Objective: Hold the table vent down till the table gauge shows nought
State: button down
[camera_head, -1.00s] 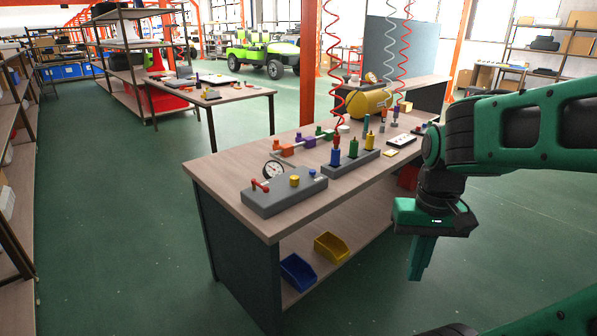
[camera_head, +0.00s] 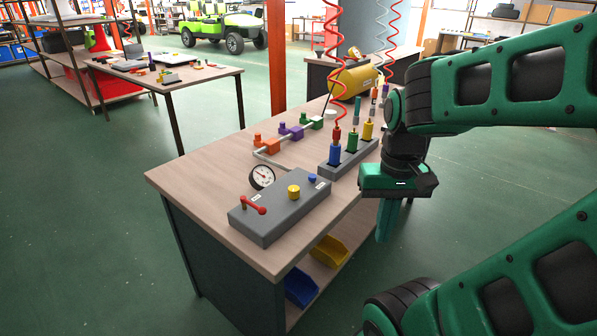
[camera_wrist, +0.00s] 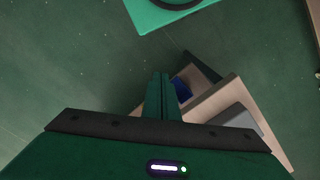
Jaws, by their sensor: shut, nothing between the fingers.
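The table gauge (camera_head: 262,177) is a round white dial with a dark rim at the back left of a grey box (camera_head: 262,228) on the workbench. Its needle is too small to read. The box top carries a red lever (camera_head: 253,205), a yellow knob (camera_head: 294,192) and a small blue button (camera_head: 312,178). No label is legible, so I cannot tell for sure which is the vent. My gripper (camera_head: 383,238) is shut and empty, pointing down beyond the bench's right edge, to the right of the box. Its closed fingers also show in the wrist view (camera_wrist: 161,78).
A grey block with blue, green and yellow plugs (camera_head: 352,143) stands behind the box, with a red coiled hose above. Coloured valves (camera_head: 283,137) and a yellow tank (camera_head: 354,81) lie farther back. A blue bin (camera_head: 301,287) and yellow bin (camera_head: 330,251) sit on the lower shelf.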

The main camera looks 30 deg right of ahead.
jog(key=shift+d, duration=0.35)
notch_tip(320, 180, up, 4)
jog(key=n+t+y, duration=0.2)
jog(key=t+y, duration=0.2)
jog(key=t, duration=0.4)
send_over(312, 178)
jog(key=d, duration=0.1)
jog(key=shift+d+t, duration=0.2)
jog(key=shift+t, duration=0.1)
jog(key=shift+f, duration=0.15)
jog(key=shift+f, duration=4.3)
jog(key=shift+f, duration=0.2)
jog(key=shift+s+f, duration=0.1)
jog(key=shift+f, duration=0.1)
